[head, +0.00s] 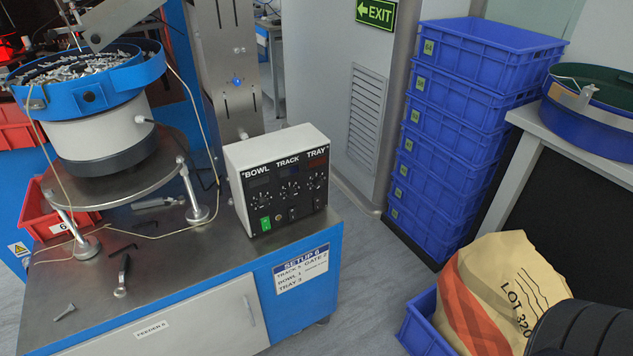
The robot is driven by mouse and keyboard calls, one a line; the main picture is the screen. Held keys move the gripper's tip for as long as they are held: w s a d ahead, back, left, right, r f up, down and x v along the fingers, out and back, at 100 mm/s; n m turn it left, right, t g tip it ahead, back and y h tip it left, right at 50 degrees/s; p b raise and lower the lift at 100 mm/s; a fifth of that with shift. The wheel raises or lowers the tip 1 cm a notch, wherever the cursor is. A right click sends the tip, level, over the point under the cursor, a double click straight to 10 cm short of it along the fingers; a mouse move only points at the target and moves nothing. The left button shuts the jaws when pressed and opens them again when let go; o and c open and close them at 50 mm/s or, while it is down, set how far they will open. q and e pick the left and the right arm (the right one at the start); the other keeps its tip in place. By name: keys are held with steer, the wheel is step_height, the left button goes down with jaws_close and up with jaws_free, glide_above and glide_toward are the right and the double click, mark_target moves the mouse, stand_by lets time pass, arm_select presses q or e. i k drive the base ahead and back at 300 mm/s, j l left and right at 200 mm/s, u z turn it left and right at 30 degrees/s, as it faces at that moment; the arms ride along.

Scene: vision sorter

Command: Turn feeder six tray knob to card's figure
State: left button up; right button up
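A white control box (238,163) with a black front panel stands on the steel bench. Its panel is lettered BOWL, TRACK and TRAY, with a dial knob under each. The tray knob (314,185) is the rightmost; its pointer setting is too small to read. A green switch (265,224) sits at the panel's lower left. The setup card (301,269) is on the bench front below the box. It is headed SETUP 6; its small tray line seems to read 3. A label (152,329) on the cabinet door seems to read FEEDER 6.
A vibrating bowl feeder (100,130) full of metal parts stands left of the box, with a thin cable. Loose tools (122,275) lie on the bench (200,262). Blue crates (455,125) are stacked at right. A sack (515,285) sits lower right. Floor between is clear.

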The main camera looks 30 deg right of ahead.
mark_target(318, 182)
steer(key=z, duration=0.85)
